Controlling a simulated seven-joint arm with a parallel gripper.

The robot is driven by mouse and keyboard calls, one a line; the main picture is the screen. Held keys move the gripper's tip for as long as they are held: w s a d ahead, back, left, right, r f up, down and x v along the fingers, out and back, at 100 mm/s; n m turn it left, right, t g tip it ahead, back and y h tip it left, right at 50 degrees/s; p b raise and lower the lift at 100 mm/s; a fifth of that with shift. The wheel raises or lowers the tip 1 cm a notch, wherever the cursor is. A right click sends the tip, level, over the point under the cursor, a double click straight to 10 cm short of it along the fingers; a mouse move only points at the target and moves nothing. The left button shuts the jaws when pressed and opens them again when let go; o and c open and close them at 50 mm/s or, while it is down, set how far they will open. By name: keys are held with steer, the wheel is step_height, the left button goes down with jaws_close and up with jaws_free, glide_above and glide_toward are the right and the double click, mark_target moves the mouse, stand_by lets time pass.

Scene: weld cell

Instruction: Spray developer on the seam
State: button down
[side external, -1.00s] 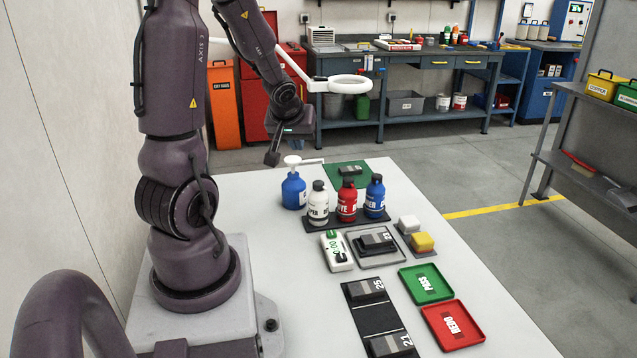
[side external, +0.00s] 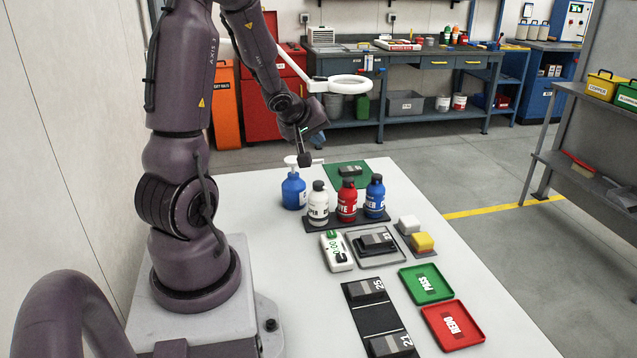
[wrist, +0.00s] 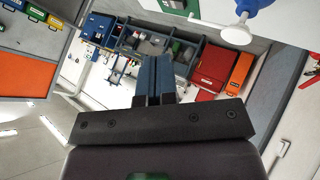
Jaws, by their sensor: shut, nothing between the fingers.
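The developer seems to be the white bottle (side external: 318,206) with a black cap, its label partly readable as ending in "PER". It stands upright in a dark rack, left of a red dye bottle (side external: 347,202) and a blue bottle (side external: 375,198). A dark welded coupon (side external: 376,243) lies in a grey tray (side external: 362,261) in front of the rack; its seam is too small to make out. My gripper (side external: 304,160) is shut and empty, behind and above the white bottle. In the wrist view its fingers (wrist: 154,82) are together, with no bottle between them.
A blue pump bottle (side external: 293,192) with a white spout is close to my gripper; it also shows in the wrist view (wrist: 258,4). A timer (side external: 337,251), sponges (side external: 409,224), a green PASS tray (side external: 425,284) and a red REDO tray (side external: 452,325) occupy the table.

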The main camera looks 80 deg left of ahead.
mark_target(316, 182)
steer(key=shift+f, duration=4.1)
steer(key=shift+f, duration=0.1)
steer(key=shift+f, duration=0.3)
steer(key=shift+f, duration=0.5)
steer(key=shift+r, duration=0.9)
steer(key=shift+r, duration=2.55)
